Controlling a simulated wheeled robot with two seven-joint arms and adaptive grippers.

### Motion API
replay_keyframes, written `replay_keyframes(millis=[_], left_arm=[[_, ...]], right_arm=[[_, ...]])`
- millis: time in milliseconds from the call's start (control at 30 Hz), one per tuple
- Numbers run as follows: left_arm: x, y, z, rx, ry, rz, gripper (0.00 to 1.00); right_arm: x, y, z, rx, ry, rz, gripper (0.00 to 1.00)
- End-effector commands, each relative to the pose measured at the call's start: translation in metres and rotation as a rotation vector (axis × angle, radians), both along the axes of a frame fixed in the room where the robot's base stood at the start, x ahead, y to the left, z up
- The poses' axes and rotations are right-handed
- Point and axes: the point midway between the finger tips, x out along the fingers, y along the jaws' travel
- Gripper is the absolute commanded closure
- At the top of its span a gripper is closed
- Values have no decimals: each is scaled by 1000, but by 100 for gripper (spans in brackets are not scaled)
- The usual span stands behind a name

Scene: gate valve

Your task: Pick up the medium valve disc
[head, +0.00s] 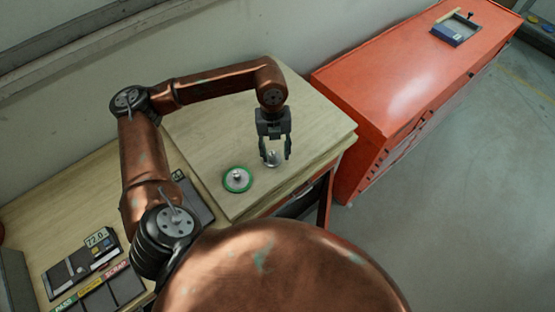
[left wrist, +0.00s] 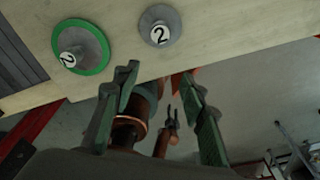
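A small grey disc (head: 271,161) with a raised hub lies on the wooden bench top. It also shows in the left wrist view (left wrist: 172,18), with a "2" label on its hub. A wider disc with a green rim (head: 237,187) lies to its left and also bears a "2" in the left wrist view (left wrist: 97,39). I cannot tell by sight which one is called medium. My left gripper (head: 274,156) points down over the grey disc, its fingers apart. In the left wrist view its fingers (left wrist: 158,80) are open and empty. Whether they touch the disc is unclear.
The raised wooden bench top (head: 205,130) is otherwise clear. Labelled dark trays (head: 95,290) and a dark box (head: 80,262) sit on the lower bench at left.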

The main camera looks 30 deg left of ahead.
Motion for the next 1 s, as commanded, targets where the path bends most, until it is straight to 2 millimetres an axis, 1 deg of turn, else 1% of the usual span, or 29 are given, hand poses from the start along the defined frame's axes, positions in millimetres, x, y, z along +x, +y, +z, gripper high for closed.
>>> replay_keyframes(millis=[33,100,167,467,600,700,833,1000], left_arm=[[8,14,4,42,-36,23,61],[14,25,7,77,-65,44,61],[16,30,4,90,-75,52,61],[19,30,-26,89,-73,53,61],[23,30,-47,87,-72,52,61],[23,30,-60,88,-73,51,61],[23,30,-67,86,-75,50,61],[23,30,-68,87,-76,50,61]], right_arm=[[0,0,-2,0,1,0,60],[-1,0,-2,0,1,0,60],[-1,0,-1,0,1,0,60],[0,0,8,-1,0,0,60],[1,-1,16,-2,-1,1,60],[1,-3,18,-3,-1,1,60],[1,-5,18,-5,-2,2,60],[1,-5,18,-5,-2,2,60]])
